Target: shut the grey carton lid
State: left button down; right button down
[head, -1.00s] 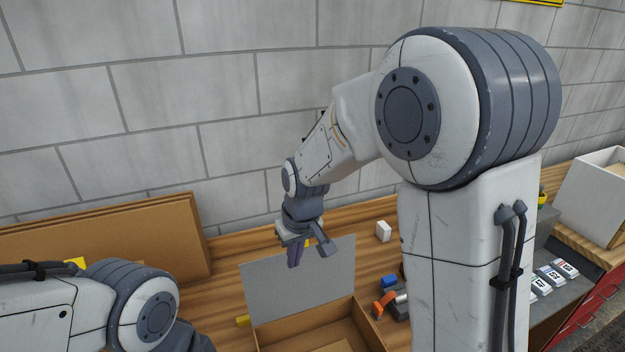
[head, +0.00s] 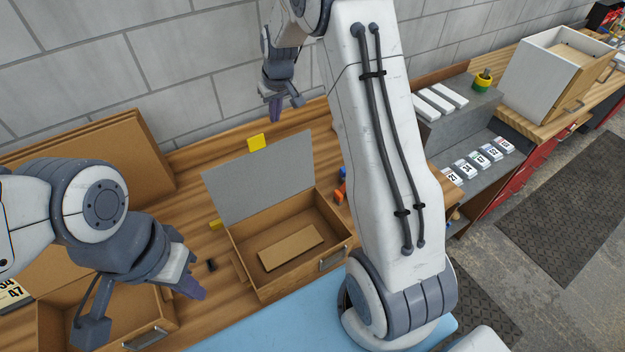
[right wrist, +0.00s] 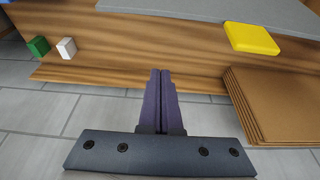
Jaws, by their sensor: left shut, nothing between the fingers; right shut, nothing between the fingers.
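The open carton (head: 262,290) stands on the wooden bench in the head view, with a flat brown piece (head: 290,247) inside. Its grey lid (head: 262,180) is raised and leans back from the carton's far side. The lid's edge also shows at the top of the right wrist view (right wrist: 205,12). My right gripper (head: 275,112) is shut and empty, beyond the lid's top edge near the wall. Its closed fingers show in the right wrist view (right wrist: 160,85).
A yellow block (head: 257,142) lies behind the lid. Brown boards (head: 130,160) lean on the wall at left. The second box (head: 110,325) stands front left. Orange and blue items (head: 341,188) lie right of the lid. A grey shelf (head: 470,125) stands further right.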

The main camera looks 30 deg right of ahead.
jog(key=shift+f+b, duration=1.8)
jog(key=shift+f, duration=1.1)
jog(key=shift+s+d+r+b, duration=0.15)
jog(key=shift+s+b, duration=0.45)
jog(key=shift+s, duration=1.45)
jog(key=shift+s+a+r+b, duration=0.15)
jog(key=shift+s+b, duration=0.45)
jog(key=shift+s, duration=1.45)
jog(key=s+f+b, duration=0.1)
jog(key=s+b, duration=0.2)
jog(key=s, duration=0.2)
jog(key=shift+s+d+f, duration=0.25)
jog(key=shift+s+f, duration=0.05)
jog(key=shift+s, duration=0.1)
notch_tip(320, 180, up, 5)
jog(key=p, duration=0.4)
jog(key=shift+a, duration=0.1)
